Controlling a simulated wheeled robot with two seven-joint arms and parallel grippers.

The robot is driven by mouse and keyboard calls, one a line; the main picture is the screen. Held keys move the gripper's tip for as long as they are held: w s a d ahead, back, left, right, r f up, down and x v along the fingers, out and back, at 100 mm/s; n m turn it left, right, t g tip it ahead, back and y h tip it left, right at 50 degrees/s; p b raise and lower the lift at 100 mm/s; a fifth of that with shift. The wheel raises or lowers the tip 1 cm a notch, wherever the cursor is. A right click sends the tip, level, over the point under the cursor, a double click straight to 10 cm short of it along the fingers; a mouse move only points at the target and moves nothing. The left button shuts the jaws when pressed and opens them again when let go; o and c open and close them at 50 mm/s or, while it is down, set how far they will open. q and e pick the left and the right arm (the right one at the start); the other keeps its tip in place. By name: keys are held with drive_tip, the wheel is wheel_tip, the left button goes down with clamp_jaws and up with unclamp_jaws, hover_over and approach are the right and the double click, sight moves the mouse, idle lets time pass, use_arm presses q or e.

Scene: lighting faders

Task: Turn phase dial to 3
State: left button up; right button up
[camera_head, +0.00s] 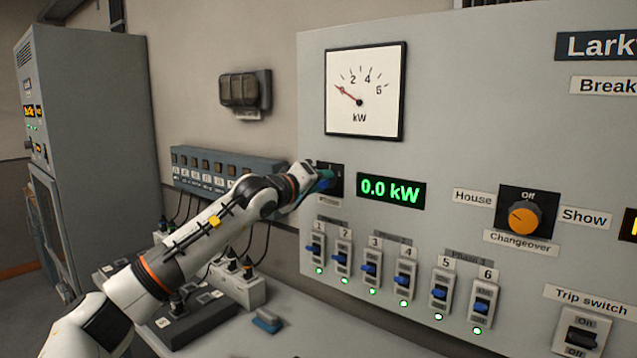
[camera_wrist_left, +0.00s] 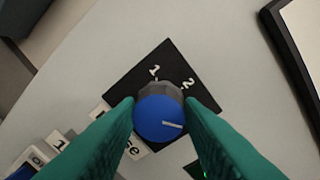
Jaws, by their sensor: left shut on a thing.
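The phase dial (camera_wrist_left: 158,118) is a blue knob with a dark grey skirt on a black plate (camera_wrist_left: 152,62). The numerals 1 and 2 show at the plate's upper part in the left wrist view; no 3 is visible, and the right finger covers part of the plate. The dial's white pointer line points right and slightly down, past the 2, toward the right finger. My left gripper (camera_wrist_left: 163,112) is shut on the dial, one teal finger on each side. In the head view my left gripper (camera_head: 322,180) hides most of the dial. My right gripper is not in view.
A kW gauge (camera_head: 364,92) sits above, and a green 0.0 kW display (camera_head: 391,189) just right of the gripper. Several blue-lever breakers (camera_head: 370,268) line the panel below. An orange changeover knob (camera_head: 524,218) is farther right. A grey switch strip (camera_head: 225,170) is behind my arm.

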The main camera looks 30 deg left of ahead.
use_arm(q)
drive_tip(key=shift+f+m, duration=0.2)
drive_tip(key=shift+m, duration=0.3)
drive_tip(key=o, duration=1)
drive_tip(key=shift+r, duration=0.1)
drive_tip(key=s+b, duration=0.4)
drive_tip(key=s, duration=0.8)
drive_tip(key=shift+a+r, duration=0.2)
drive_tip(key=shift+r, duration=0.15)
